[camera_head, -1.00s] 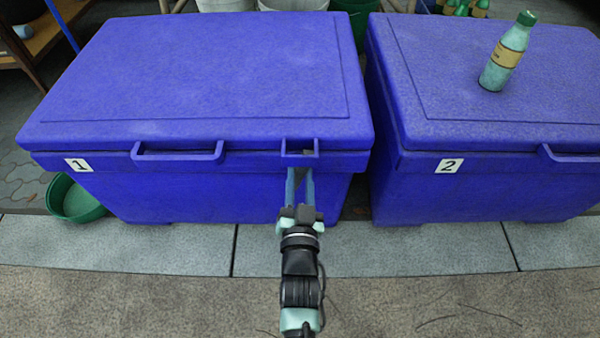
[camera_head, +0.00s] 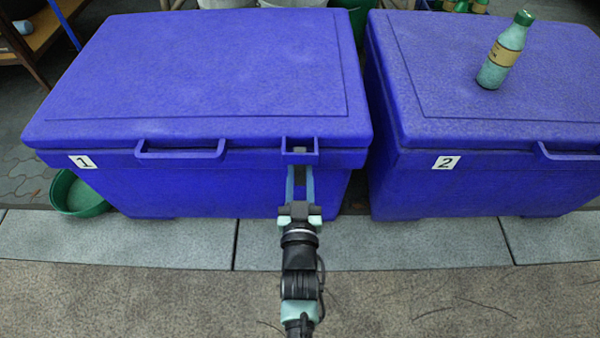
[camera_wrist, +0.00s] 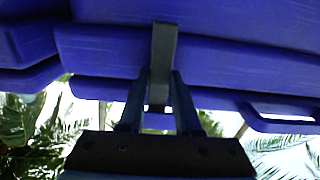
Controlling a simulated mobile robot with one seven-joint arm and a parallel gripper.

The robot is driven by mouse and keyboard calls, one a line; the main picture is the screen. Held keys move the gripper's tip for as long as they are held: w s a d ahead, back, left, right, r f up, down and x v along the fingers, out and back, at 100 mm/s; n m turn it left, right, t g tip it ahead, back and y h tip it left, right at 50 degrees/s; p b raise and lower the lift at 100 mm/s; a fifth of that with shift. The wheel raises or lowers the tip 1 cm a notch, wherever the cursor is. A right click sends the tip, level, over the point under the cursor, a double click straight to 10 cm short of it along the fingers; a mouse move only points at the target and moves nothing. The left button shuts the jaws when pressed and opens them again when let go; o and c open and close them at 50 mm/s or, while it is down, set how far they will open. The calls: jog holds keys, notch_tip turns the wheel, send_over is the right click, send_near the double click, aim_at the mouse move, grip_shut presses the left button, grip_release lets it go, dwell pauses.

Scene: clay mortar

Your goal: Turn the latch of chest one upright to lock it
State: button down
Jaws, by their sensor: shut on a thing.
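Chest one (camera_head: 195,80) is a blue chest with its lid down and a white "1" label at its front left. Its latch (camera_wrist: 162,62) is a grey bar that stands upright in the wrist view, across the seam at the chest's front edge. In the head view the latch (camera_head: 299,158) shows small and dark inside the right-hand bracket. My gripper (camera_head: 299,178) reaches it from the front. In the wrist view my gripper (camera_wrist: 160,88) has its two fingers on either side of the latch's lower end, shut on it.
Chest two (camera_head: 490,180) stands close on the right, with a teal bottle (camera_head: 504,52) on its lid. A green bowl (camera_head: 80,195) lies on the ground at the left. The paving in front is clear.

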jog(key=c, duration=0.6)
grip_release()
jog(key=s+p, duration=0.5)
jog(key=s, duration=0.8)
jog(key=shift+p, duration=0.4)
